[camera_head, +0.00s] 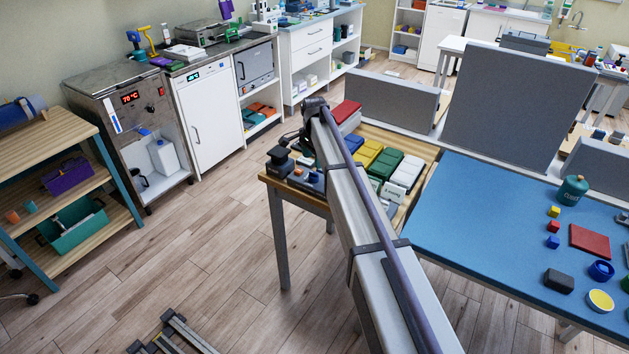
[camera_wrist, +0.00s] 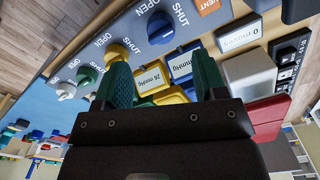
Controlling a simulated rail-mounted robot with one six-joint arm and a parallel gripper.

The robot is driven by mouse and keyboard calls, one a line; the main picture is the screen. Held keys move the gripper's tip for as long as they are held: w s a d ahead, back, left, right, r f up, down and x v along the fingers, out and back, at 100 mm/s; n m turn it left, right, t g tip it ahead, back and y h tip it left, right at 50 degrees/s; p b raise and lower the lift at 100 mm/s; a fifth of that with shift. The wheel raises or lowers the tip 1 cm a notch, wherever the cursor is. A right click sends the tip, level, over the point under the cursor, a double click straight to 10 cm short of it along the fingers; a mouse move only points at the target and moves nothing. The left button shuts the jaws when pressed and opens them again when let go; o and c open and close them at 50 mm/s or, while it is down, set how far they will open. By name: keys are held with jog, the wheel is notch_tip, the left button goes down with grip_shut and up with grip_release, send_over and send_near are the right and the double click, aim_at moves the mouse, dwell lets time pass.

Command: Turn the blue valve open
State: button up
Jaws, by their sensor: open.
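In the wrist view the blue valve (camera_wrist: 160,28) is a round blue knob on a panel, with OPEN and SHUT printed beside it. I cannot tell which way its handle points. My gripper (camera_wrist: 161,72) has two green fingers that stand apart with nothing gripped. The blue valve lies beyond the fingertips, toward the top of the picture, and is not between them. A blue gauge block (camera_wrist: 184,66) reading mmHg shows between the fingers, near the right one. In the head view my arm hides much of the table, and I cannot make out the gripper or the blue valve clearly.
A yellow valve (camera_wrist: 118,52), a green valve (camera_wrist: 88,75) and a white valve (camera_wrist: 65,91) line the panel to the left of the blue one. A yellow gauge block (camera_wrist: 151,78) sits between the fingers. A blue-topped table (camera_head: 470,210) stands right of my arm.

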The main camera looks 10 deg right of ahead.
aim_at(314, 173)
notch_tip(314, 173, down, 7)
jog(key=b, duration=0.5)
jog(key=shift+f, duration=0.2)
jog(key=shift+r, duration=0.15)
jog(key=c, duration=0.9)
